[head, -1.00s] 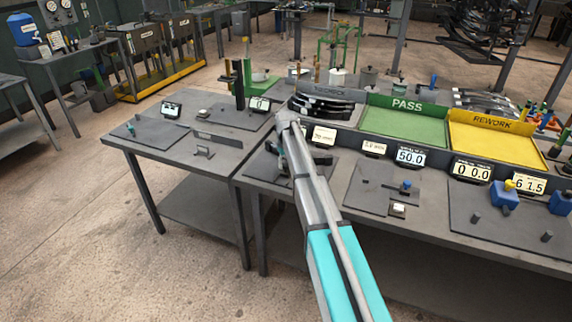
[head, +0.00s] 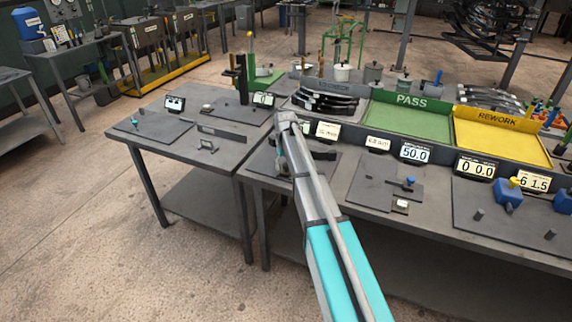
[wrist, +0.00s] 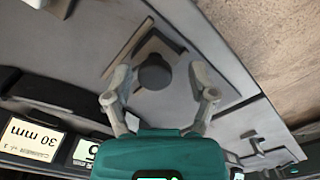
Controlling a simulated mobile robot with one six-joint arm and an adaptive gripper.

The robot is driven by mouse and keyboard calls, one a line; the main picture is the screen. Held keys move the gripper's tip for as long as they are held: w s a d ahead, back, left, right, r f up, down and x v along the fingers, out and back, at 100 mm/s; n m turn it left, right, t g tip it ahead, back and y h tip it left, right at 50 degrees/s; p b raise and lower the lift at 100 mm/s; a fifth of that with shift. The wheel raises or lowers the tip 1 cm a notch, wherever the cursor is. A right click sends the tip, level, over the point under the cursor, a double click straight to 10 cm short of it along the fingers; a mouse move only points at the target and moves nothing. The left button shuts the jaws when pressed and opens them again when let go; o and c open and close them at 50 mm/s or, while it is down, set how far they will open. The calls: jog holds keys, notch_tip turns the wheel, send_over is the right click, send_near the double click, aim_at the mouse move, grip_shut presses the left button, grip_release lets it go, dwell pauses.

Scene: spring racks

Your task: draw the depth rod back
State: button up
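In the wrist view, my gripper (wrist: 159,69) is open, its two grey fingers spread to either side of a dark round knob (wrist: 154,73). A gap shows on both sides of the knob. The knob stands on a grey plate; I cannot tell for sure whether it is the depth rod's end. In the head view, my arm ends over the grey fixture plate (head: 318,168) near the middle of the bench, and hides most of my gripper and the knob. A dark curved part (head: 322,154) shows just right of the arm's end.
A label reading 30 mm (wrist: 34,140) and a dark block (wrist: 55,92) lie left in the wrist view. The green PASS tray (head: 408,122) and yellow REWORK tray (head: 500,138) stand behind display blocks. The left table (head: 165,150) holds small fixtures with bare surface between.

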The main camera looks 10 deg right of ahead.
jog(key=shift+w+d, duration=0.1)
jog(key=shift+w, duration=0.05)
jog(key=shift+w+d, duration=0.5)
jog(key=shift+w, duration=0.25)
jog(key=shift+w+d, duration=0.45)
jog(key=shift+w, duration=0.25)
jog(key=shift+w+d+r, duration=0.15)
jog(key=shift+d+r, duration=0.05)
jog(key=shift+r, duration=0.05)
notch_tip(320, 180, up, 2)
jog(key=p, duration=0.3)
jog(key=shift+r, duration=0.2)
notch_tip(320, 180, up, 11)
jog(key=p, duration=1.1)
jog(key=s+a+f+b, duration=0.1)
jog(key=s+f+b, duration=0.1)
jog(key=s, duration=0.9)
jog(key=s+a+f+m+b, duration=0.1)
jog(key=s+a+f+b, duration=0.1)
jog(key=s, duration=0.9)
jog(key=s+a+f+b, duration=0.2)
jog(key=s+b, duration=0.1)
jog(key=s, duration=0.9)
jog(key=shift+f+m, duration=0.4)
